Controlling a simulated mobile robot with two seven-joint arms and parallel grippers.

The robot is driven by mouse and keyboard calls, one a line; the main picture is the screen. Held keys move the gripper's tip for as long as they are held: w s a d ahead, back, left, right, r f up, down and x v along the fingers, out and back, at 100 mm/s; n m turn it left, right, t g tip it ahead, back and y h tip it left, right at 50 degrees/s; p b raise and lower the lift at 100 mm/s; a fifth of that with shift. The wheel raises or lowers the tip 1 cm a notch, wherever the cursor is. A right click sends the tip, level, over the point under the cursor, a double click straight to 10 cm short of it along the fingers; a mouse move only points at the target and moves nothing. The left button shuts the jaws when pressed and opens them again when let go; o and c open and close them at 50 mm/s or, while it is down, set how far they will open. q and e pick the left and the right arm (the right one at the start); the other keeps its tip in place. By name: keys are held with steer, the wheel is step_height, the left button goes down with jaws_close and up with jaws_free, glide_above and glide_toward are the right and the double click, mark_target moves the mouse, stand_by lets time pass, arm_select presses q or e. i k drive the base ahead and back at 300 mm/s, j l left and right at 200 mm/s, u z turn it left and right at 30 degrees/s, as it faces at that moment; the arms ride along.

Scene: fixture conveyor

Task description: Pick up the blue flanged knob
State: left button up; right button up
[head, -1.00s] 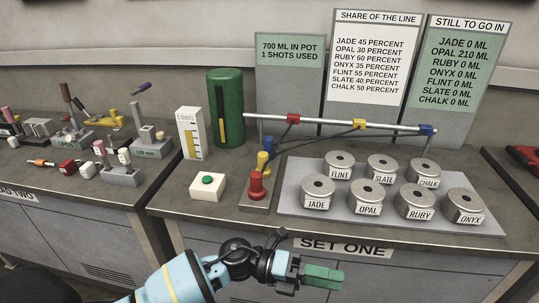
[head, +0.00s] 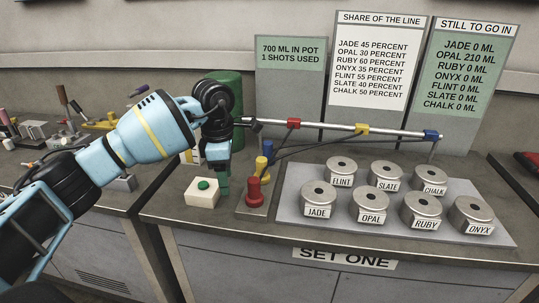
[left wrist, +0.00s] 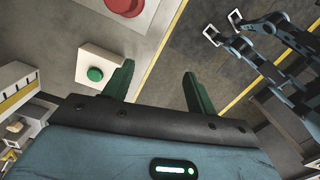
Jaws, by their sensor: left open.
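The blue flanged knob (head: 268,148) stands at the back of a small stand in the head view, behind a yellow knob (head: 262,163) and a red knob (head: 254,190). It is partly hidden by the yellow one and my wrist. My left gripper (head: 222,186) points down, left of the knobs and by the white box with the green button (head: 203,184). Its green fingers are apart and empty in the left wrist view (left wrist: 158,72). There the red knob (left wrist: 124,4) shows at the top edge and the blue knob is not seen.
A rail (head: 340,127) with coloured collars runs above the tray (head: 290,208) of labelled round pots on the right. A green cylinder (head: 225,85) stands behind my wrist. Sign panels stand at the back. The counter's front strip is clear.

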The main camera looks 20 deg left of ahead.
mark_target(268, 146)
steer(key=i, duration=0.95)
